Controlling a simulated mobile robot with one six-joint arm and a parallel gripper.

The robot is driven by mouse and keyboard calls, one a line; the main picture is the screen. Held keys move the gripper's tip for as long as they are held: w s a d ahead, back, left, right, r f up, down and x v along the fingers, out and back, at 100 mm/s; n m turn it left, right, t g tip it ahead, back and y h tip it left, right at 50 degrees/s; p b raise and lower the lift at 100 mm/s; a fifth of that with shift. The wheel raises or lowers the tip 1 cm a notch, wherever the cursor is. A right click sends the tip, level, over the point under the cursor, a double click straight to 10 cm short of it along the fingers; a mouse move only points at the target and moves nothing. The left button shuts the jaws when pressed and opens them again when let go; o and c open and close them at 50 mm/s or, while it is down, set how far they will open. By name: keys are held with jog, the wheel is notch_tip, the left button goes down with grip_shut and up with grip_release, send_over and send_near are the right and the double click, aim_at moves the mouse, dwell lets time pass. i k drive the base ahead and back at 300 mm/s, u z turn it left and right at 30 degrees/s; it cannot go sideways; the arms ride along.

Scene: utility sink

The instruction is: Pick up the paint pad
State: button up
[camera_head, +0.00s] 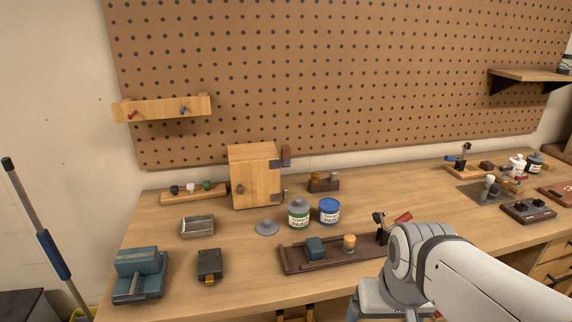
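I cannot tell for certain which thing is the paint pad. A small teal block (315,248) sits on the left part of a long dark wooden tray (292,265) near the front of the bench. A larger teal item (139,262) with a grey bar in front of it sits at the bench's left front. A dark block (209,262) with a yellowish tab lies between them. My arm comes in from the lower right and covers the tray's right end. My gripper does not show.
A green-labelled can (298,216) and a blue can (329,211) stand behind the tray, beside a grey lid (266,228). A wooden cabinet (253,177) stands at the back. A metal box (197,226) sits left. Bare bench top (245,255) lies left of the tray.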

aim_at(348, 247)
jog(key=k, duration=1.25)
jog(key=z, duration=0.55)
jog(key=i, duration=1.35)
jog(key=u, duration=0.55)
jog(key=i, duration=0.6)
jog(key=z, duration=0.05)
